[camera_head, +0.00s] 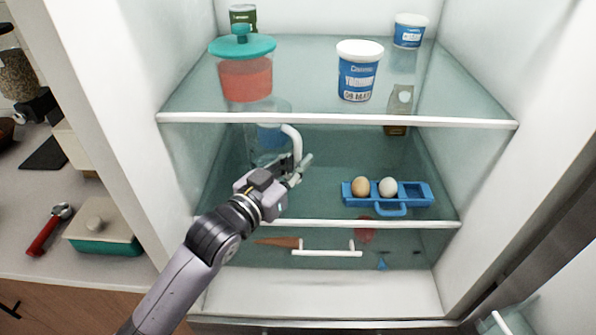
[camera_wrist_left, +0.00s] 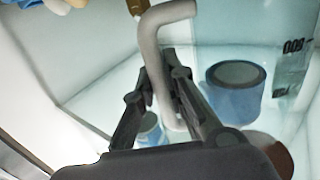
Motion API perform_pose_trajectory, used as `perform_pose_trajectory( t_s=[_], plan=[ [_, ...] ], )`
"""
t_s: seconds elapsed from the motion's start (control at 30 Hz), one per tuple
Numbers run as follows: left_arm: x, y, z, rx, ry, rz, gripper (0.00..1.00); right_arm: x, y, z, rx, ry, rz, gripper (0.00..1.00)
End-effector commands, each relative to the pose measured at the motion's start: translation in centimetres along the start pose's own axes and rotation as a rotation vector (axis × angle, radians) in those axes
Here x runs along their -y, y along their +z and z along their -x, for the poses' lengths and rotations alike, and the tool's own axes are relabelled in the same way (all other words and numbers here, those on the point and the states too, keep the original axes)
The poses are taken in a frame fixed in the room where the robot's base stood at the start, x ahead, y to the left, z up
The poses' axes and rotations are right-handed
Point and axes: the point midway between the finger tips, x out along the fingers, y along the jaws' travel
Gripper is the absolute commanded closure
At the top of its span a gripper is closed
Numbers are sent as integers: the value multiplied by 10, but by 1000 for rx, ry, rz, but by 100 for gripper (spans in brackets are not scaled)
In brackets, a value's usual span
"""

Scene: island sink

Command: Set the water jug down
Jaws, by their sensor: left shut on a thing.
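My left gripper (camera_head: 297,170) comes in from the front and is shut on the jug's handle. In the left wrist view the fingers (camera_wrist_left: 160,78) stand either side of the pale bent handle (camera_wrist_left: 155,50). I cannot tell whether the jug's base touches the shelf. My right gripper is not in view.
The glass shelf above (camera_head: 310,100) holds a teal-lidded red container (camera_head: 245,78) and yogurt tubs (camera_head: 358,75). A blue egg tray (camera_head: 415,195) with two eggs sits right of the gripper. Shelf space between them is clear. Fridge walls bound both sides.

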Motion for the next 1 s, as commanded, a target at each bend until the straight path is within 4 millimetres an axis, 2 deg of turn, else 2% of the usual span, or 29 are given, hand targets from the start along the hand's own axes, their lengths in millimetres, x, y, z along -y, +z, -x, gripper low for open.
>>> perform_pose_trajectory(
  t_s=[0.07,0.3,0.73,0.77,1.0],
  plan=[
    [0,0,-2,-4,0,-3,100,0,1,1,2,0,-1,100],
    [0,30,-2,-2,-1,-2,100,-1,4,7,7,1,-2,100],
    [0,37,-1,-5,0,-3,100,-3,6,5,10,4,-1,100],
    [0,39,-1,1,-1,-1,87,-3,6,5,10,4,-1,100],
    [0,39,-1,1,-1,0,71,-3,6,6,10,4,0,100]
  ],
)
